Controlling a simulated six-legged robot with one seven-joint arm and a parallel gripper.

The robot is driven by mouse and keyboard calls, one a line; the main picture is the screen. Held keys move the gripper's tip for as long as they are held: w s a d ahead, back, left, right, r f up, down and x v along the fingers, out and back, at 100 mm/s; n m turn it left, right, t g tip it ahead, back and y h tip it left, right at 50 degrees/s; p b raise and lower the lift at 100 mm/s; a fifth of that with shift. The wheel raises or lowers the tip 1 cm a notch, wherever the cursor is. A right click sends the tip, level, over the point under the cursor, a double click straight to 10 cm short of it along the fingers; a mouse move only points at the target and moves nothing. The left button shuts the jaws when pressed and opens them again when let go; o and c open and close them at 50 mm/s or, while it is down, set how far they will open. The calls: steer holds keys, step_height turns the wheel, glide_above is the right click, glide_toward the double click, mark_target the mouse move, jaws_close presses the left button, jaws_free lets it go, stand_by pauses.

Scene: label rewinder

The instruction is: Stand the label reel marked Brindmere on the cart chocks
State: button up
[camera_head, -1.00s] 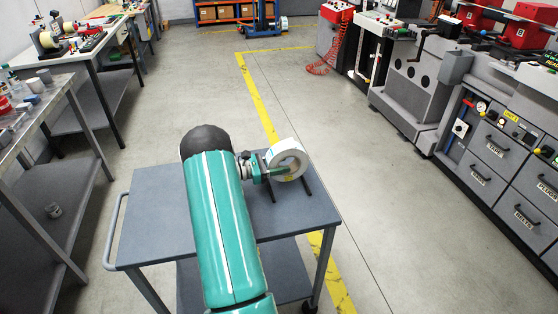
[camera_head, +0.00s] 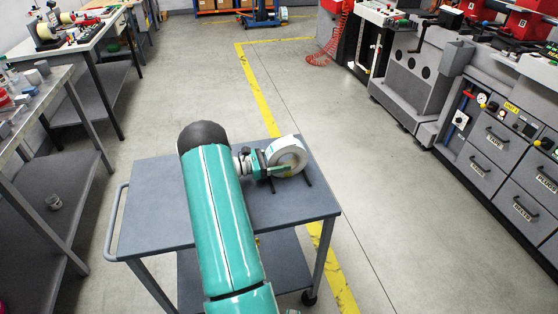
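A white label reel (camera_head: 299,154) is upright over the right part of the grey cart top (camera_head: 160,208). Dark chock bars (camera_head: 308,182) show on the cart just under and beside the reel, partly covered by it. I cannot tell if the reel touches them. My gripper (camera_head: 278,170) is at the reel's left side, with a green finger showing across the reel's hole. It appears shut on the reel's ring; the other finger is hidden. The marking on the reel is too small to read.
My teal arm covers the cart's middle. The cart has a handle (camera_head: 116,222) at left and a lower shelf. Benches (camera_head: 62,170) stand at left, a machine with drawers (camera_head: 490,150) at right. The floor between, with a yellow line (camera_head: 262,105), is clear.

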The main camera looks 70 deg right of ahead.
steer(key=shift+f, duration=0.1)
steer(key=v, duration=1.3)
steer(key=shift+w+a, duration=0.15)
steer(key=shift+w, duration=0.2)
